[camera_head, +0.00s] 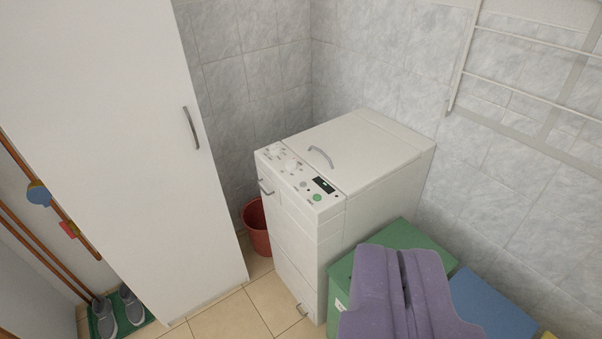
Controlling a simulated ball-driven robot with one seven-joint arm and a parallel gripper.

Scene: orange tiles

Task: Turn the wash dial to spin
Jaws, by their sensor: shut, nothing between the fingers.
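A white top-loading washing machine (385,155) stands in the corner. Its control panel (310,205) runs along the front top edge. Two round white dials sit on the panel's left part: a rear-left dial (275,149) and a nearer dial (291,166). The labels are too small to read, so I cannot tell which is the wash dial or where either points. To their right are a dark display (323,185) and a green button (317,197). My purple gripper (405,252) is at the bottom right, shut and empty, apart from the panel in the picture.
A tall white cabinet (120,130) stands at left. A red bucket (257,228) sits between it and the washer. Green (410,237) and blue (490,305) boxes are right of the washer. A drying rack (530,60) hangs on the wall. Tiled floor (235,318) shows in front.

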